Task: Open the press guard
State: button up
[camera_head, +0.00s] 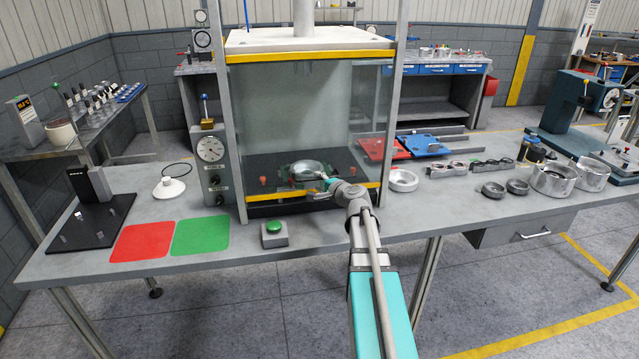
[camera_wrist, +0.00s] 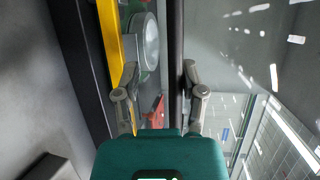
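The press guard (camera_head: 290,105) is a clear panel in the press frame, with a yellow strip (camera_head: 310,57) above it and another yellow strip (camera_head: 285,196) low at the front. My gripper (camera_head: 328,180) is at the lower front of the press. In the wrist view, my gripper (camera_wrist: 158,85) has its fingers apart, with a dark bar (camera_wrist: 176,45) running between them. I cannot tell whether either finger touches the bar. The yellow strip (camera_wrist: 109,40) lies at the left, and the clear panel (camera_wrist: 235,75) with bright reflections lies at the right. A round metal part (camera_head: 308,168) sits inside the press.
A green button box (camera_head: 274,235) stands in front of the press. Red (camera_head: 142,243) and green (camera_head: 202,235) mats lie left of it. A gauge unit (camera_head: 211,160) stands by the left post.

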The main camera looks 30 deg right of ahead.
jog(key=shift+s, duration=0.1)
jog(key=p+v, duration=0.3)
jog(key=v, duration=1.2)
jog(key=shift+s, duration=0.3)
dwell(1.6)
jog(key=shift+r, duration=0.1)
dwell(0.4)
jog(key=shift+w+a+r+p, duration=0.2)
jog(key=shift+w, duration=0.35)
jog(key=shift+w+a+r+p, duration=0.15)
jog(key=shift+w+r+p, duration=0.05)
jog(key=shift+w, duration=0.4)
jog(key=b+x, duration=0.2)
jog(key=x, duration=1.1)
jog(key=shift+w+f+b, duration=0.1)
jog(key=shift+w+b, duration=0.2)
jog(key=shift+w, duration=0.1)
